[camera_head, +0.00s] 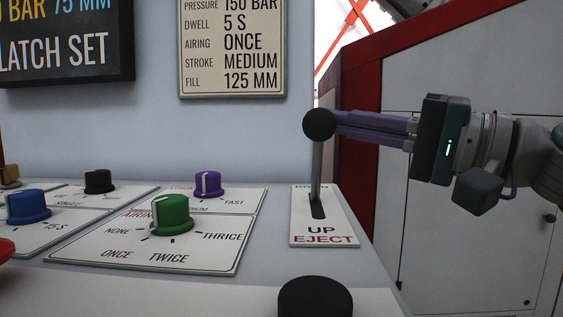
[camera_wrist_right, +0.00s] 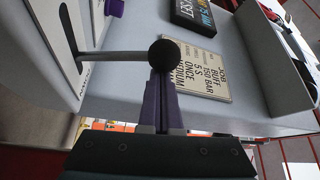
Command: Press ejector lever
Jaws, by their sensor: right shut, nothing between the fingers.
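The ejector lever (camera_head: 317,165) is a grey rod with a black ball knob (camera_head: 319,124). It rises near upright from a slot in a white plate (camera_head: 325,228) marked UP and EJECT. A label at the plate's far end is partly hidden by the rod. My right gripper (camera_head: 340,123) comes in from the right with its purple fingers shut and empty. Its fingertips are at the knob and appear to touch it. In the right wrist view the knob (camera_wrist_right: 164,54) sits right at the closed fingertips (camera_wrist_right: 161,76). My left gripper is not in view.
Green (camera_head: 171,215), purple (camera_head: 209,184), blue (camera_head: 28,207) and black (camera_head: 99,181) dials stand on the panel left of the lever. A black round knob (camera_head: 315,297) is at the front. A job card (camera_head: 232,48) hangs on the wall behind. A red-edged cabinet (camera_head: 470,230) stands at right.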

